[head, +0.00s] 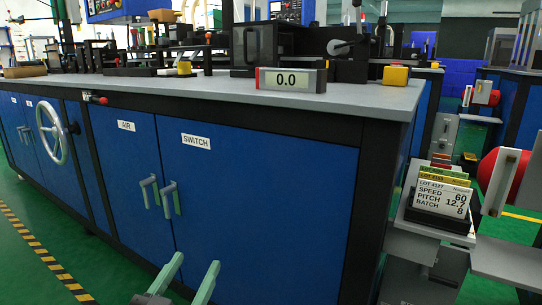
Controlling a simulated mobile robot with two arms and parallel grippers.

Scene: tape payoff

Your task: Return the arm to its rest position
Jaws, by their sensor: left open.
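My left gripper (196,262) is at the bottom of the head view, left of centre. Its two pale green fingers point up and stand apart, with nothing between them. It is in front of the blue cabinet doors, below the door handles, and appears clear of them. The rest of my left arm is below the picture edge. My right gripper is not in view.
A blue cabinet bench with a grey top (220,88) fills the middle. A numeric display (291,80) reads 0.0. A handwheel (51,133) is at left. A card stack (441,196) sits on a stand at right. Green floor (110,262) is free at lower left.

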